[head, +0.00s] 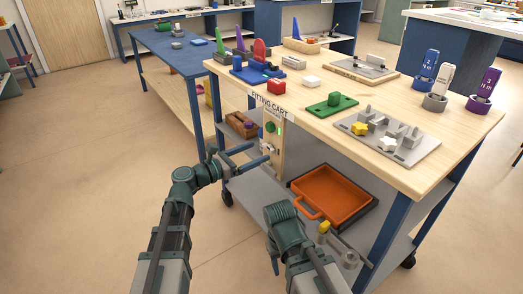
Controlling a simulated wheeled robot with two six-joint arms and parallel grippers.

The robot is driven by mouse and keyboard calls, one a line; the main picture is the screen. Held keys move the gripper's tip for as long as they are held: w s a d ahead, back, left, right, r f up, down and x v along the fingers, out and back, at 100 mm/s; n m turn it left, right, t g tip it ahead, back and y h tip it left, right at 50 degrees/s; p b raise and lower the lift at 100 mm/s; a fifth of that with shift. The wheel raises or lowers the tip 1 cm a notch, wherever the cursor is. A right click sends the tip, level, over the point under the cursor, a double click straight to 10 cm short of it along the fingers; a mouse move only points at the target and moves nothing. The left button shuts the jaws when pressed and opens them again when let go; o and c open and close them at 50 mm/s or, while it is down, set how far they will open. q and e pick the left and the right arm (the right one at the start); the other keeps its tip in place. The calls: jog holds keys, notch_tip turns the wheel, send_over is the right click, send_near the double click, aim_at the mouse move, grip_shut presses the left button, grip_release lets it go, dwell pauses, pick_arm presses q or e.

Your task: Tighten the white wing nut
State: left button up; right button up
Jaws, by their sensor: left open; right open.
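A small white wing nut (267,147) appears on the upright panel (278,152) at the near left end of the fitting cart, below a round green part (270,127). It is small here, and I cannot tell how far it is turned. My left gripper (258,153) is open, with its fingers apart and pointing right toward the panel, close to the wing nut. I cannot tell whether they touch. My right gripper (274,258) is open, low in front of the cart, and partly hidden by my own wrist.
An orange tray (331,196) and a grey tool with a yellow end (324,227) are on the cart's lower shelf. The wooden top (303,99) holds a grey plate with star knobs (408,157), a green block (332,104) and labelled holders. Open floor lies left.

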aim_at(265, 148)
pick_arm(q)
jog(key=shift+x, duration=1.6)
jog(key=c, duration=1.4)
